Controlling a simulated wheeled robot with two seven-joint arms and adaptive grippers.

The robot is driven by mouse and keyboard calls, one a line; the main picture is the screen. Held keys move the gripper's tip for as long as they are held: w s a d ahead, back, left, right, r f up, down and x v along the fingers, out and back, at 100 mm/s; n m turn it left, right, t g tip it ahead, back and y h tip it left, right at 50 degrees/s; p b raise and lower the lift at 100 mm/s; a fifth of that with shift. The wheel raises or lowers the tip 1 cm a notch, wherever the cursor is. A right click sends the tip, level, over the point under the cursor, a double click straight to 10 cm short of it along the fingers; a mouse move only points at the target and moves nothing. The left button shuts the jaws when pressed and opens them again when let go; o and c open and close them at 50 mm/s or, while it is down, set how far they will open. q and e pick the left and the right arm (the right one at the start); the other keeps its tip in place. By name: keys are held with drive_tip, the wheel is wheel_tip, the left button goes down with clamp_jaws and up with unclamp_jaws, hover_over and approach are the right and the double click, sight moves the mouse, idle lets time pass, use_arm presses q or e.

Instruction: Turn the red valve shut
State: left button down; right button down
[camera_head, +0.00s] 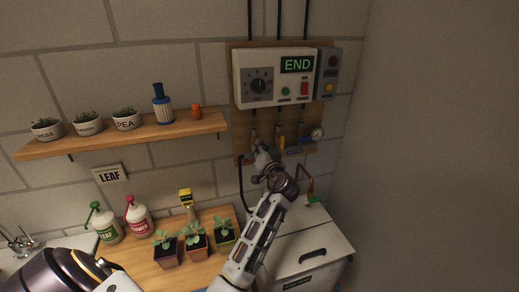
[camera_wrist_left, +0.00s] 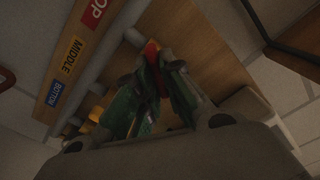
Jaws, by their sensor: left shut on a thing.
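My left gripper (camera_head: 262,156) is up against the lower part of the wooden board on the back wall, below the control box. In the left wrist view the two fingertips (camera_wrist_left: 160,66) close around the red valve handle (camera_wrist_left: 152,49). In the head view the gripper hides the red valve. How far the valve is turned cannot be told. My right gripper is not in view.
A control box (camera_head: 274,77) reading END hangs above the gripper. A yellow valve handle (camera_head: 281,142) and a gauge (camera_head: 317,134) are close on its right. The label strip (camera_wrist_left: 70,54) reads top, middle and bottom. Potted seedlings (camera_head: 195,242) stand on the wooden bench below.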

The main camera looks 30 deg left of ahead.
use_arm(q)
drive_tip(key=m, duration=0.7)
drive_tip(key=m+p, duration=0.1)
drive_tip(key=m, duration=0.3)
drive_tip(key=shift+w+d+f+m, duration=0.1)
drive_tip(key=shift+f+m, duration=0.15)
drive_tip(key=shift+m, duration=0.05)
idle(0.4)
drive_tip(key=c, duration=1.5)
unclamp_jaws()
drive_tip(key=shift+c, duration=0.2)
drive_tip(key=shift+d, duration=0.1)
drive_tip(key=v, duration=1.2)
